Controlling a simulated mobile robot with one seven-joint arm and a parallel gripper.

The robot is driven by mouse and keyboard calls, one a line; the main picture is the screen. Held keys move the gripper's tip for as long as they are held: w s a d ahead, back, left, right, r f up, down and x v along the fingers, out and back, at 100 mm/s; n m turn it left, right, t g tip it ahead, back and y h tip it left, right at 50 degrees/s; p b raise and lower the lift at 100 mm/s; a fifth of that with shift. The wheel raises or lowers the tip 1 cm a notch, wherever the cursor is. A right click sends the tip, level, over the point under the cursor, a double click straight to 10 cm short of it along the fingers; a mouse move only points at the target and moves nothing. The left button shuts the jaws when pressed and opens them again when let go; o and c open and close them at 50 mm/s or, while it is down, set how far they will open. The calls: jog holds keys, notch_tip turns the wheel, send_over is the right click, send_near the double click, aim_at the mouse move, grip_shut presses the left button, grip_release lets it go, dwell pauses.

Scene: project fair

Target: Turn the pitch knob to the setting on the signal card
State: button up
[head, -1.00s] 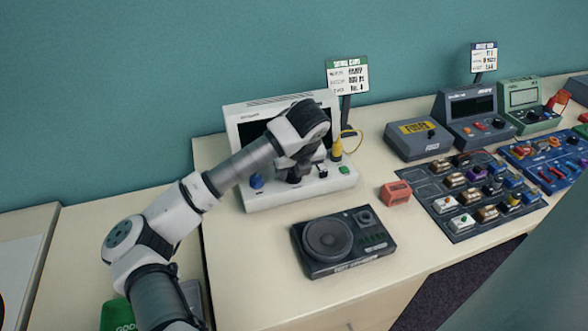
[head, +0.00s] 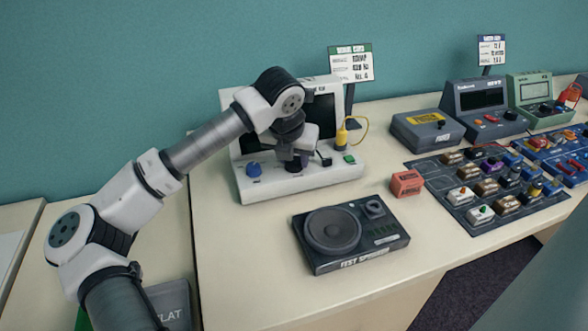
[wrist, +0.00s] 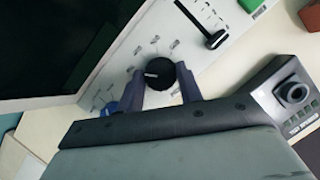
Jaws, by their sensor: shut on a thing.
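The white signal console (head: 305,186) stands against the back wall, with a dark screen. My gripper (head: 294,166) points down at the middle of its control panel. In the wrist view a round black knob (wrist: 160,72) with a white pointer line sits between my two fingers, which are shut on it. The line points toward the picture's left. Faint scale marks show around the knob; their labels are unreadable. The signal card (head: 351,65), white with a green header, stands behind the console; its text is too small to read surely.
A blue knob (head: 254,169) is left of my gripper; a black lever (head: 323,160), yellow plug (head: 342,136) and green button (head: 349,159) are right. A dark test speaker (head: 350,235) lies in front. A red block (head: 407,183) and parts mat (head: 440,185) lie right.

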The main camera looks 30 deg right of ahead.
jog(key=m+g+b, duration=0.1)
jog(key=m+b, duration=0.1)
jog(key=m, duration=0.1)
jog(key=shift+w+m+h, duration=0.1)
jog(key=shift+m+h, duration=0.2)
jog(key=shift+h, duration=0.1)
jog(key=shift+w+m+g+b, duration=0.15)
jog(key=shift+m+g, duration=0.25)
jog(key=shift+m, duration=0.5)
jog(key=shift+s+m+g+b, duration=0.15)
jog(key=shift+m+g, duration=0.25)
jog(key=shift+m, duration=0.5)
jog(key=shift+w, duration=0.1)
jog(key=o, duration=1)
jog(key=shift+a, duration=0.1)
jog(key=b+v, duration=0.1)
jog(key=v, duration=1.3)
jog(key=shift+a+f, duration=0.1)
jog(key=shift+w, duration=0.1)
